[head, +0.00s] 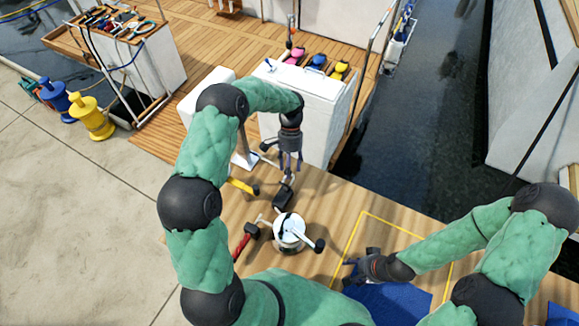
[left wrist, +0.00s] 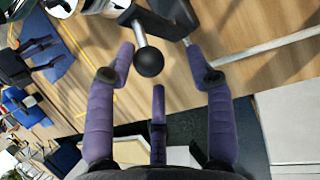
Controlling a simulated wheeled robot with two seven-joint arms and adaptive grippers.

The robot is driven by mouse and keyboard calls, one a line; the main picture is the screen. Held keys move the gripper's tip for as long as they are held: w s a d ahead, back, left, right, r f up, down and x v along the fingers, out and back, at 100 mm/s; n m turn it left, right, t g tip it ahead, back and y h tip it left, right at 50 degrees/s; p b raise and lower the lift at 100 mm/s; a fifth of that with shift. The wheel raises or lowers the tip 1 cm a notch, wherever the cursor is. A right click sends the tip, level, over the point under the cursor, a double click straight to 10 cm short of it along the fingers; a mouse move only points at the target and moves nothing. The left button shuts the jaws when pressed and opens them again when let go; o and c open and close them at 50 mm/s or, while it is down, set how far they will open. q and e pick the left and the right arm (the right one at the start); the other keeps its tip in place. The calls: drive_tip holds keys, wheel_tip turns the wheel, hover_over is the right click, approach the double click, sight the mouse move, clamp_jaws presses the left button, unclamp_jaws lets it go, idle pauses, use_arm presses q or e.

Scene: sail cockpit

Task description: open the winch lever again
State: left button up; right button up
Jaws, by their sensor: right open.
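A white winch drum (head: 289,232) stands on the wooden bench, with a silver arm ending in a black knob (head: 319,245). Behind it is a small black fitting (head: 283,197) with a short upright lever (head: 289,179). My left gripper (head: 289,165) points down just above this lever. In the left wrist view a metal stem with a black ball knob (left wrist: 149,62) sits between the spread fingers of my left gripper (left wrist: 160,75), with no clear contact. My right gripper (head: 352,270) is open and empty, low near the blue mat. Whether the ball belongs to the winch lever is unclear.
A red-handled tool (head: 242,240) and a yellow-handled tool (head: 241,186) lie left of the winch. A yellow outline (head: 360,226) and a blue mat (head: 400,300) are to the right. A white cabinet (head: 325,110) rises behind, beside dark water (head: 430,120).

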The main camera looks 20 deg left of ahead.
use_arm(q)
drive_tip(key=shift+r, duration=0.1)
idle(0.3)
drive_tip(key=v, duration=1.1)
drive_tip(key=shift+w+r, duration=0.2)
drive_tip(key=shift+r, duration=0.15)
